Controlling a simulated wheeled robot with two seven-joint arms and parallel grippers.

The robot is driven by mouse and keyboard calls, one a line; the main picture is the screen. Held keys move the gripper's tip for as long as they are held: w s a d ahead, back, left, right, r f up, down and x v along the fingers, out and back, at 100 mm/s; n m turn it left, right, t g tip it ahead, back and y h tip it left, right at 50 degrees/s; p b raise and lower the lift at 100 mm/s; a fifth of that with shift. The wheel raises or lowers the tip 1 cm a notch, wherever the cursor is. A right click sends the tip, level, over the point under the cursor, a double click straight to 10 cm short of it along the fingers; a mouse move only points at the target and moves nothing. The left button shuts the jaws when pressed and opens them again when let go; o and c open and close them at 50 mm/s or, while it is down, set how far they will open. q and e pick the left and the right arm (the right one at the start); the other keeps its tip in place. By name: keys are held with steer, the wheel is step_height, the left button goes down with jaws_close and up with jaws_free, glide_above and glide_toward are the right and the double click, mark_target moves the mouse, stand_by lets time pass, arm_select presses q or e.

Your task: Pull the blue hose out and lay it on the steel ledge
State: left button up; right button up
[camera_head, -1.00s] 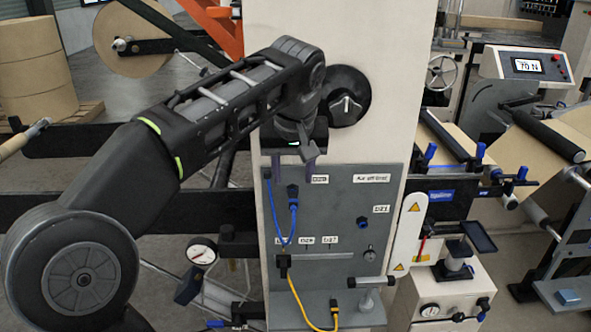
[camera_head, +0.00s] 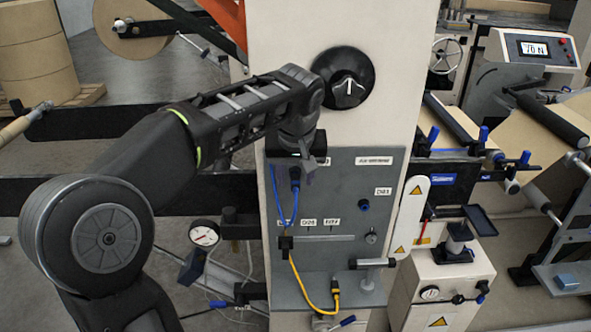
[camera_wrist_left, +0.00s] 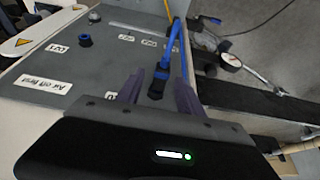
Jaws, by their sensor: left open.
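The blue hose (camera_head: 280,205) hangs in a loop on the grey panel, its lower part near a dark clip. One end has a dark plug (camera_head: 295,175) high on the panel; the hose also shows in the left wrist view (camera_wrist_left: 173,42). My left gripper (camera_head: 306,168) is open at this plug. In the left wrist view its two purple fingers (camera_wrist_left: 158,92) stand on either side of the plug, with no clear grip on it. The steel ledge (camera_head: 300,298) juts out at the panel's foot. My right gripper is not in view.
A yellow cable (camera_head: 299,281) runs from the clip down to the ledge. A short grey cylinder on a post (camera_head: 373,263) stands at the ledge's right. A round gauge (camera_head: 204,233) is left of the panel.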

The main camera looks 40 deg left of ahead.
arm_select(q)
steer(key=shift+c, duration=0.3)
jaws_close()
stand_by(0.6)
stand_by(1.3)
steer(key=shift+s+d, duration=0.15)
stand_by(0.3)
steer(key=shift+s+d+b, duration=0.3)
steer(key=shift+s+b, duration=0.1)
steer(key=shift+b, duration=0.05)
steer(key=shift+s+d+b, duration=0.45)
steer(key=shift+s+d, duration=0.15)
steer(key=shift+s, duration=0.2)
steer(key=shift+s+d+b, duration=0.45)
steer(key=shift+s+d, duration=0.1)
steer(key=shift+s, duration=0.2)
